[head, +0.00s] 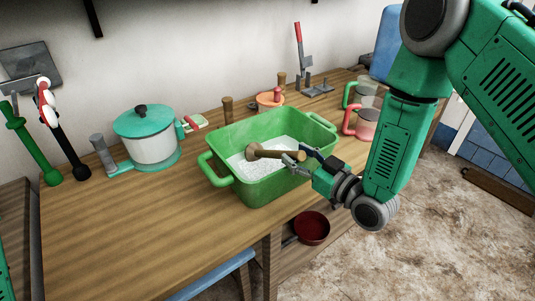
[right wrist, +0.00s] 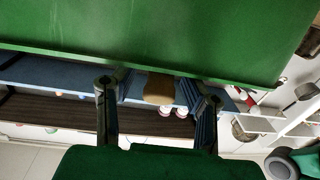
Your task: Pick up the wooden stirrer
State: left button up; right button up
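My right gripper (head: 297,157) is at the handle end, over the tub's right side. In the right wrist view, the stirrer's end (right wrist: 158,88) shows between the two fingers of the right gripper (right wrist: 158,92). Gaps show on both sides, so the gripper is open around it. The tub wall (right wrist: 150,35) fills the top of that view. My left gripper is not in view.
A white pot with a teal lid (head: 142,122) stands left of the tub. Pink and green mugs (head: 364,124) stand to its right, near my right arm. A red pan (head: 312,228) sits below the wooden tabletop (head: 110,235), whose front left is clear.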

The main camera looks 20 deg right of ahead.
grip_shut()
